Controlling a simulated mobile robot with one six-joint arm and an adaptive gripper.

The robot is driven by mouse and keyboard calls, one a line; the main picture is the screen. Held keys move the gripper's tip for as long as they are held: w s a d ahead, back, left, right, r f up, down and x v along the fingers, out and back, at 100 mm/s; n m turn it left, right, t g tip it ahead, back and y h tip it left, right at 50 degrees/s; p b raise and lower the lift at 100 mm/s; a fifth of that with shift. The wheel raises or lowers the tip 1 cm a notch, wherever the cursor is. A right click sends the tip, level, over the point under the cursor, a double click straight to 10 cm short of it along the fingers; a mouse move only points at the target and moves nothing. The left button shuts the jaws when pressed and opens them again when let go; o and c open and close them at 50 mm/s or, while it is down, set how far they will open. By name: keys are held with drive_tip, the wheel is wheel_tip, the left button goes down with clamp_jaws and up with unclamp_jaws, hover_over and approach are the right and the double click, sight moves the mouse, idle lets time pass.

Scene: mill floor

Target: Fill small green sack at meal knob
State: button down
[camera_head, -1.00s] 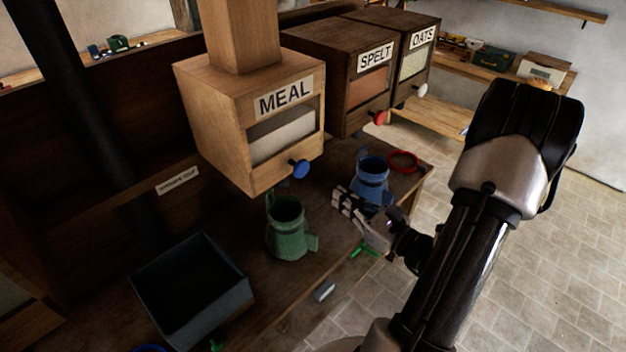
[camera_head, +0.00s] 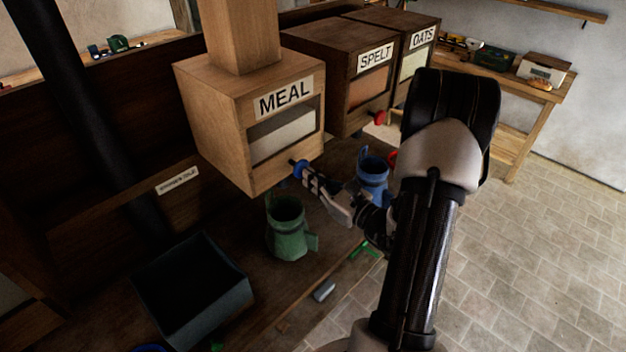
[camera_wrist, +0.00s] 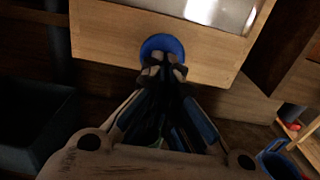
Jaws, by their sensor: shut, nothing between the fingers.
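The wooden MEAL bin (camera_head: 248,120) hangs over the bench with a pale meal level behind its window. Its blue knob (camera_head: 299,168) is low on the front; it also shows in the wrist view (camera_wrist: 162,44). My gripper (camera_head: 309,174) is shut with nothing between the fingers; in the wrist view its fingertips (camera_wrist: 163,68) are at the knob's lower edge, overlapping it, and seem to touch it. The small green sack (camera_head: 287,228) stands open-topped on the bench below the MEAL bin.
A blue sack (camera_head: 373,176) stands to the right behind my gripper. SPELT (camera_head: 352,80) and OATS (camera_head: 416,70) bins are farther right. A dark open box (camera_head: 232,300) sits at the left front. A small grey block (camera_head: 324,291) and a green clip (camera_head: 363,250) lie near the bench edge.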

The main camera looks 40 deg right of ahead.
drive_tip(key=shift+w+a, duration=0.15)
drive_tip(key=shift+w, duration=1.45)
idle(6.4)
